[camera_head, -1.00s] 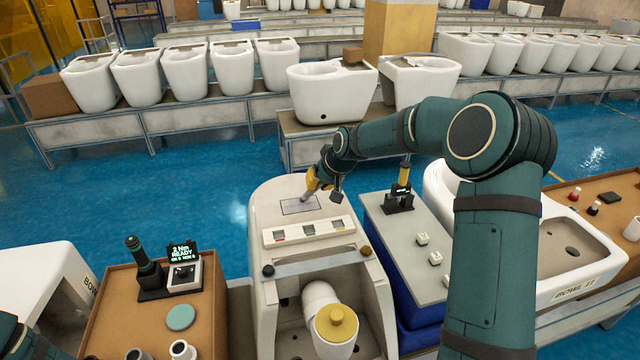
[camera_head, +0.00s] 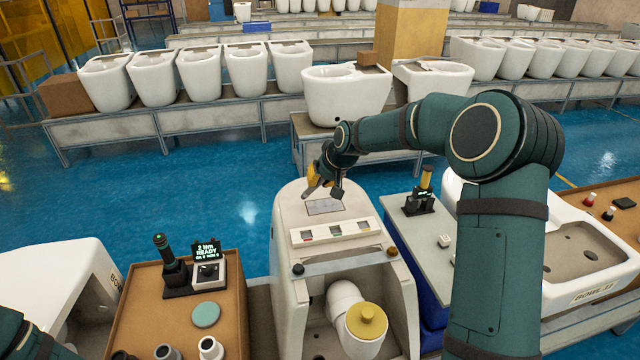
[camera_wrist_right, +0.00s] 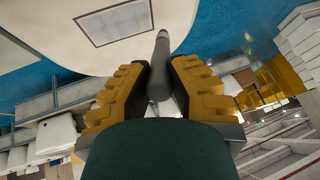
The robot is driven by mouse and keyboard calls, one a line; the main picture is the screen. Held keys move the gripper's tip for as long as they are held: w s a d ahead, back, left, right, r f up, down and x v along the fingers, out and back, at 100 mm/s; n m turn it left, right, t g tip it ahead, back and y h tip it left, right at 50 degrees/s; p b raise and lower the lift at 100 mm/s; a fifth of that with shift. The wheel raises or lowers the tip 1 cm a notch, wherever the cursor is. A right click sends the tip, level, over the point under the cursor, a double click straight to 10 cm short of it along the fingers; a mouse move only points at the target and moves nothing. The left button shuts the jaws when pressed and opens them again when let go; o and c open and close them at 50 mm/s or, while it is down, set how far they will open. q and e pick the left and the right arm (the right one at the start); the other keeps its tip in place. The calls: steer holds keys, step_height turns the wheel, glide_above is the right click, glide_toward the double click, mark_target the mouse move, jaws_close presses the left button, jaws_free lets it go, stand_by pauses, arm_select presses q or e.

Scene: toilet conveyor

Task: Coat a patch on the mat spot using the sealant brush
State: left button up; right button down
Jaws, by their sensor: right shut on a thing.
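The mat spot (camera_head: 325,207) is a pale grey, dark-edged rectangle on the white sloping top of the centre unit (camera_head: 290,222). It also shows in the right wrist view (camera_wrist_right: 113,20). My right gripper (camera_head: 315,181) is above the far left part of the spot. In the wrist view its yellow pads (camera_wrist_right: 159,82) are shut on a grey stick-like tool, which I take as the sealant brush (camera_wrist_right: 160,62). The brush end points beside the rectangle, apparently clear of it. Faint marks may show on the spot; I cannot tell if they are coating. My left gripper is out of view.
A white strip with small coloured windows (camera_head: 336,232) lies just in front of the spot. A grey side table (camera_head: 428,235) with a yellow-topped tool stand (camera_head: 421,195) is at the right. A brown bench with a READY display (camera_head: 207,252) is at the left.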

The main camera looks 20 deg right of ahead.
steer(key=shift+d+r, duration=0.1)
steer(key=shift+r, duration=0.5)
steer(key=shift+w+r+p, duration=0.1)
steer(key=shift+r+p, duration=0.6)
steer(key=shift+r, duration=0.1)
steer(key=shift+r+p, duration=0.7)
steer(key=shift+r, duration=0.55)
steer(key=shift+w+f, duration=0.3)
steer(key=shift+f, duration=0.05)
